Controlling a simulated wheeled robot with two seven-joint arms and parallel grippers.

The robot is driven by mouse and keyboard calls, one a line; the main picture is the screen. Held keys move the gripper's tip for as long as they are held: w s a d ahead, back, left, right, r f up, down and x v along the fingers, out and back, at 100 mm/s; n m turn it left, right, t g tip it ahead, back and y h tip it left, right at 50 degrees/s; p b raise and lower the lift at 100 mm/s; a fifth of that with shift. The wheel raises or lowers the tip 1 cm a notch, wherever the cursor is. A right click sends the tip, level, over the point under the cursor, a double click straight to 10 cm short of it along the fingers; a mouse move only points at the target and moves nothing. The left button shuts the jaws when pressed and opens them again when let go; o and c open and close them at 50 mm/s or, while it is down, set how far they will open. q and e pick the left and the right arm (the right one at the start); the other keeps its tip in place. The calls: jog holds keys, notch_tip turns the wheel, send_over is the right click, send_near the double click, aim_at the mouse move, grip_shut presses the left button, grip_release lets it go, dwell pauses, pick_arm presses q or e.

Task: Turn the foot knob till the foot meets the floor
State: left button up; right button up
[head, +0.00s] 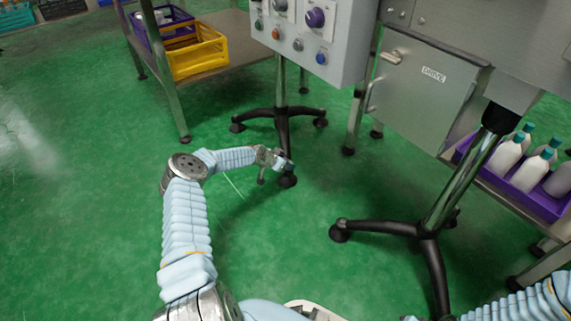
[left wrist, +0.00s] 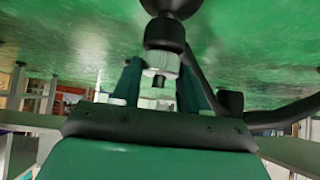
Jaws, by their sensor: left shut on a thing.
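My left gripper (head: 279,160) reaches low over the floor to a foot of the control-box stand (head: 282,120). The dark round foot (head: 288,180) shows just below the gripper. The left wrist view, with the floor at the top, shows my left gripper (left wrist: 161,82) with a finger on each side of the pale ridged foot knob (left wrist: 160,63), shut on it. A black stem and the foot (left wrist: 172,7) lie beyond the knob, cut by the top edge. I cannot tell whether the foot touches the floor. My right gripper is out of view.
A second stand (head: 428,235) with black legs is to the right, under the grey drive cabinet (head: 425,90). A shelf with a purple tray (head: 535,200) of bottles is at right. A yellow crate (head: 195,57) sits on a table behind. Green floor is clear at left.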

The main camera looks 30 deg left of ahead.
pick_arm(q)
jog(key=shift+f, duration=0.1)
jog(key=o, duration=1.1)
jog(key=shift+c, duration=0.2)
jog(key=p+v, duration=0.3)
jog(key=v, duration=1.1)
jog(key=shift+p, duration=0.35)
jog(key=shift+f, duration=0.1)
